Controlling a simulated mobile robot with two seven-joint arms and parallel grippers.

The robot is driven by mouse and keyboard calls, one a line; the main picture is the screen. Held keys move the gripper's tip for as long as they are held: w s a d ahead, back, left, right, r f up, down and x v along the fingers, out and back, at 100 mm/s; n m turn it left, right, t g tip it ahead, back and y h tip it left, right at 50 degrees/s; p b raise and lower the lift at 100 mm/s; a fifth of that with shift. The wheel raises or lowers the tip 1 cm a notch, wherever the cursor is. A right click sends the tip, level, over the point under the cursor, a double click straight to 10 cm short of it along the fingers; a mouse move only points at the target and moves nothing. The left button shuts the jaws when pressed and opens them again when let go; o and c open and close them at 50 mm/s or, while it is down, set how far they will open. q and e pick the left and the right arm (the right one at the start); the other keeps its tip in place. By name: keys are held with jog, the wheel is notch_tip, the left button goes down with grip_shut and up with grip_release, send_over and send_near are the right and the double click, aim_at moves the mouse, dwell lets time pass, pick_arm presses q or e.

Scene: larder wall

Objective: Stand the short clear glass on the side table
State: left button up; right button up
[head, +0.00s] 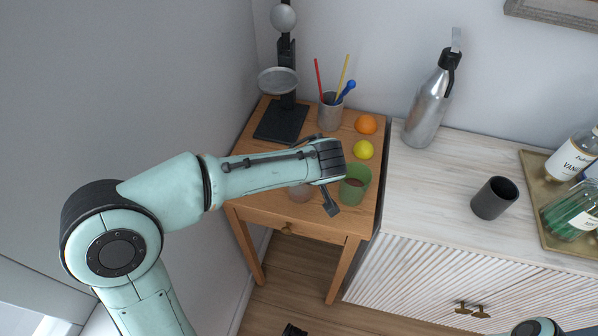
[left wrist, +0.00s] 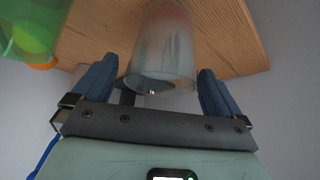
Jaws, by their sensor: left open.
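The short clear glass (head: 300,194) shows in the head view as a pale, pinkish patch at the front of the wooden side table (head: 258,213), mostly hidden under my left forearm. In the left wrist view the glass (left wrist: 162,55) fills the middle and appears upright against the table top (left wrist: 235,35). My left gripper (head: 322,172) is open over the table. In the left wrist view its two fingers (left wrist: 156,78) lie on either side of the glass, with a visible gap on each side. My right gripper is not in view.
A green cup (head: 357,188) stands close right of my left gripper. Behind are a lime (head: 363,150), an orange (head: 366,124), a pen cup (head: 330,112) and a dark stand (head: 282,122). A bottle (head: 430,105) and dark cup (head: 494,198) stand on the white cabinet.

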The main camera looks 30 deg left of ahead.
pick_arm(q)
jog(key=v, duration=0.9)
jog(key=shift+d+r, duration=0.15)
jog(key=shift+r, duration=0.15)
jog(key=shift+s, duration=0.15)
